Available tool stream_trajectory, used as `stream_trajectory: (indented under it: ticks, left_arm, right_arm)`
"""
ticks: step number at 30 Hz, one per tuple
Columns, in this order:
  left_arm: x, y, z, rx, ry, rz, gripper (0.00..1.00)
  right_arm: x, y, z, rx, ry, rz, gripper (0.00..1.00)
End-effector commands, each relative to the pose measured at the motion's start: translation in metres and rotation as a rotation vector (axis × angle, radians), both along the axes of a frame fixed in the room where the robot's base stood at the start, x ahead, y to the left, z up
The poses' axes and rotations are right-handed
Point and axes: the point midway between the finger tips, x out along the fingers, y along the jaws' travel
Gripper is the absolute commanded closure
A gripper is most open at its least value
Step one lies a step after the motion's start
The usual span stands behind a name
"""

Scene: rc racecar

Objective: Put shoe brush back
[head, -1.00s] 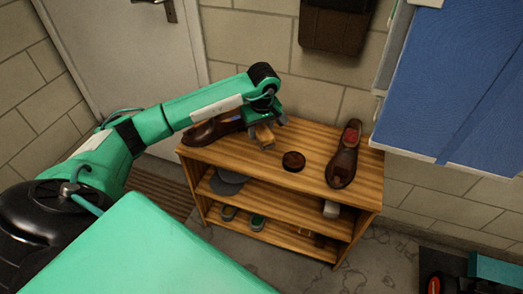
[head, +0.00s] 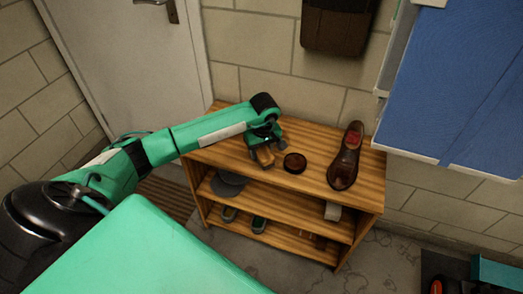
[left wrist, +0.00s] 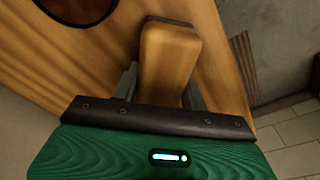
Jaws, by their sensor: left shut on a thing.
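The shoe brush (head: 265,157) shows as a light wooden block over the top board of the wooden shelf (head: 215,152). My left gripper (head: 267,152) is shut on it. In the left wrist view, the brush's wooden body (left wrist: 168,62) stands between the two grey fingers, with the shelf's wood behind it. I cannot tell whether the brush touches the board. A round dark polish tin (head: 295,163) lies just right of the gripper. A brown shoe (head: 345,160) stands farther right on the top board. My right gripper is not in view.
Lower shelf levels hold a grey cap (head: 229,184), shoes (head: 259,224) and a pale roll (head: 333,211). A blue board (head: 450,85) juts from the wall at the right. A brown bag (head: 335,25) hangs above. Bare wood lies between tin and brown shoe.

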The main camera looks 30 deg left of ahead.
Motion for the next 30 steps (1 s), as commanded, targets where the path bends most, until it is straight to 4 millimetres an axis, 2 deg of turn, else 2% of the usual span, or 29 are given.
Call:
stream_trajectory:
  ticks: [1, 2, 5, 17, 21, 30]
  left_arm:
    - [0.0, 0.0, -0.002, 0.0, 0.0, 0.0, 0.9]
    - [0.0, 0.0, -0.002, 0.0, 0.0, 0.0, 0.55]
    - [0.0, 0.0, -0.002, 0.0, 0.0, 0.0, 0.35]
    - [0.0, 0.0, 0.004, 0.0, 0.0, 0.0, 0.35]
    - [0.0, -0.002, 0.028, 0.001, -0.004, -0.001, 0.35]
    - [-0.004, -0.007, 0.092, 0.001, -0.004, 0.0, 0.35]
  right_arm:
    - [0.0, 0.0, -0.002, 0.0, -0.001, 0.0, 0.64]
    - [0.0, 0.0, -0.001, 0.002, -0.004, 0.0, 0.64]
    - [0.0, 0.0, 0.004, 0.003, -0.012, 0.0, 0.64]
    - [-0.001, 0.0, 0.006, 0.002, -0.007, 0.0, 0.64]
    - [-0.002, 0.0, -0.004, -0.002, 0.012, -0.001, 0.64]
    - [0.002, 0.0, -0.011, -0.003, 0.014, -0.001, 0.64]
